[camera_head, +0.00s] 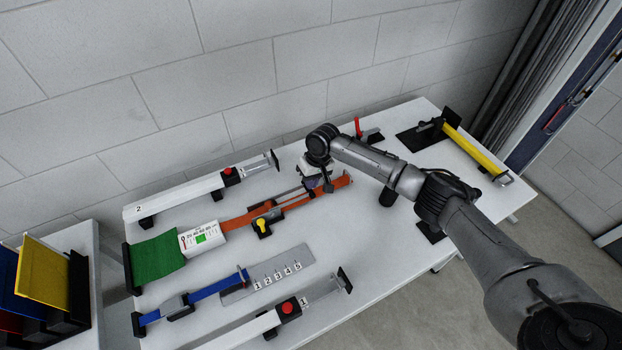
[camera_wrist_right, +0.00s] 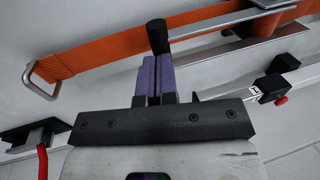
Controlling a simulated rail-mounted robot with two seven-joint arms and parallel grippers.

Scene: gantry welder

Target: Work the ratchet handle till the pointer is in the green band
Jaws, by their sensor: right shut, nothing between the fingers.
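The orange strap (camera_head: 236,220) runs from the white gauge (camera_head: 201,238) to the right, and also crosses the wrist view (camera_wrist_right: 130,45). The gauge has a green patch on its face; the pointer is too small to read surely. The ratchet handle is a metal bar with a black grip (camera_wrist_right: 157,37) at its end, in the wrist view. My right gripper (camera_head: 326,186) is over the strap's right part. Its purple fingers (camera_wrist_right: 154,66) are shut and empty, with tips close to the black grip; I cannot tell whether they touch. My left gripper is out of view.
A yellow lever (camera_head: 263,227) on a black block stands in front of the strap. A red lever (camera_head: 358,127) is behind my right wrist. White rails with red buttons (camera_head: 228,171) lie behind and in front. A blue strap (camera_head: 218,288) and yellow bar (camera_head: 474,151) also occupy the table.

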